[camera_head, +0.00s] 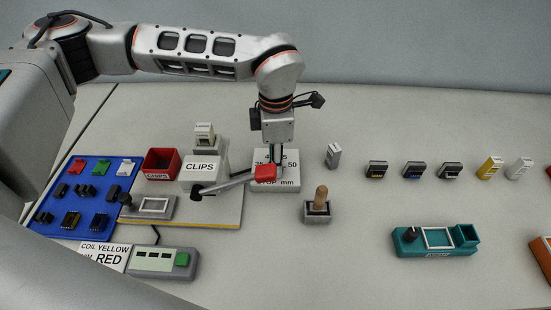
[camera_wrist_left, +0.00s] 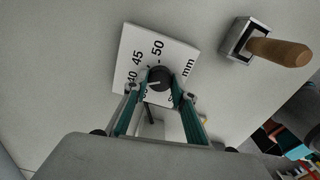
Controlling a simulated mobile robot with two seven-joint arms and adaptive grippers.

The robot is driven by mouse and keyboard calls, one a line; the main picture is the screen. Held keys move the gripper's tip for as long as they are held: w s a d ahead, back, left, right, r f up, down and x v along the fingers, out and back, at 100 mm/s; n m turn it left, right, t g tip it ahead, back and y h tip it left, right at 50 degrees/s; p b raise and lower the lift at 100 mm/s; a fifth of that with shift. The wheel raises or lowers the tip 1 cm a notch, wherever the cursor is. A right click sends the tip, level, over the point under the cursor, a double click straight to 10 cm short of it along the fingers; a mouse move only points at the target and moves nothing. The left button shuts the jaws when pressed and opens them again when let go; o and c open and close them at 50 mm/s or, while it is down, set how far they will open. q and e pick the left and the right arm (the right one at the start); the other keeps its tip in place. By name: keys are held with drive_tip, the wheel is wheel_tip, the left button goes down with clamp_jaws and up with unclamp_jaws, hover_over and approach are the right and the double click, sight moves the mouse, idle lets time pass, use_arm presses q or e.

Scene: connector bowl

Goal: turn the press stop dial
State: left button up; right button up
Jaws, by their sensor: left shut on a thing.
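The press stop dial (camera_wrist_left: 160,76) is a round black knob with a pale pointer line, on a pale block (camera_head: 288,186) printed with numbers and "STOP mm". The block also shows in the left wrist view (camera_wrist_left: 135,48), where 40, 45 and 50 are readable around the dial. The pointer line lies toward the left of the picture there; its exact reading is unclear. My left gripper (camera_head: 276,158) points down over the block, its fingers (camera_wrist_left: 160,92) shut on the dial from both sides. In the head view the gripper mostly hides the dial. My right gripper is not in view.
A wooden-handled stamp (camera_head: 319,203) stands close by at right. Several small connectors stand farther right; a teal fixture (camera_head: 435,245) lies at front right.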

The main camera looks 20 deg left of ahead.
use_arm(q)
drive_tip(key=m, duration=0.5)
drive_tip(key=shift+r+p, duration=0.1)
drive_tip(key=shift+p, duration=0.2)
drive_tip(key=shift+m+p, duration=0.35)
drive_tip(key=shift+m, duration=2.15)
drive_tip(key=o, duration=1.1)
wheel_tip(320, 180, up, 12)
drive_tip(key=shift+f, duration=0.1)
